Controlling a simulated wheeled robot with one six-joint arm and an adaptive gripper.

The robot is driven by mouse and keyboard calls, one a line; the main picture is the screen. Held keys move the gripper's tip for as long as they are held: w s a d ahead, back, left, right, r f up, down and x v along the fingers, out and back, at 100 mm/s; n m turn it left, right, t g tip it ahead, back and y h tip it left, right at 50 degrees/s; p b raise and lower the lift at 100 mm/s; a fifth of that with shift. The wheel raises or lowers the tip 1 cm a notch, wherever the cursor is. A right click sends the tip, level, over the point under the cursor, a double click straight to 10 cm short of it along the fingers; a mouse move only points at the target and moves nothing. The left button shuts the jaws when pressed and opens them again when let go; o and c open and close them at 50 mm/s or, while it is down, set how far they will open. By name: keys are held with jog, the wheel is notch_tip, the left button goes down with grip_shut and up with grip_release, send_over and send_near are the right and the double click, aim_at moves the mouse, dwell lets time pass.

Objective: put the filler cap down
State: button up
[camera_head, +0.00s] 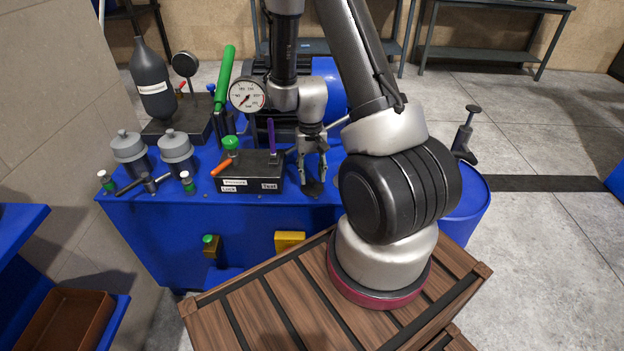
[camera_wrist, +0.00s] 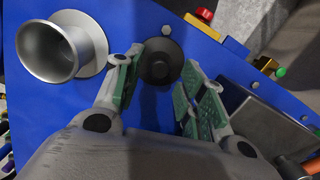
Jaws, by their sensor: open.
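The black filler cap (camera_wrist: 159,62) lies on the blue machine top (camera_wrist: 150,20) in the wrist view, with its round knob facing my camera. In the head view it is a dark disc (camera_head: 313,187) under my gripper (camera_head: 311,165). The fingers of my gripper (camera_wrist: 157,85) are open, one on each side of the cap, with a visible gap on both sides. A metal filler funnel (camera_wrist: 55,46) stands open to the left in the wrist view; I cannot make it out in the head view.
A control box (camera_head: 250,171) with green, orange and purple levers stands close left of my gripper. A pressure gauge (camera_head: 247,94), a green handle (camera_head: 225,77) and two grey pots (camera_head: 176,149) are farther left. A wooden crate (camera_head: 250,313) is in front.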

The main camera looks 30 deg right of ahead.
notch_tip(320, 180, up, 22)
jog(key=s+a+n+t, duration=0.1)
jog(key=s+n+t, duration=0.1)
jog(key=s+a+r+n+t, duration=0.2)
jog(key=s+r+t, duration=0.1)
jog(key=s+r, duration=1)
jog(key=shift+s+r+n+h, duration=0.3)
jog(key=shift+s, duration=0.7)
jog(key=shift+c, duration=0.5)
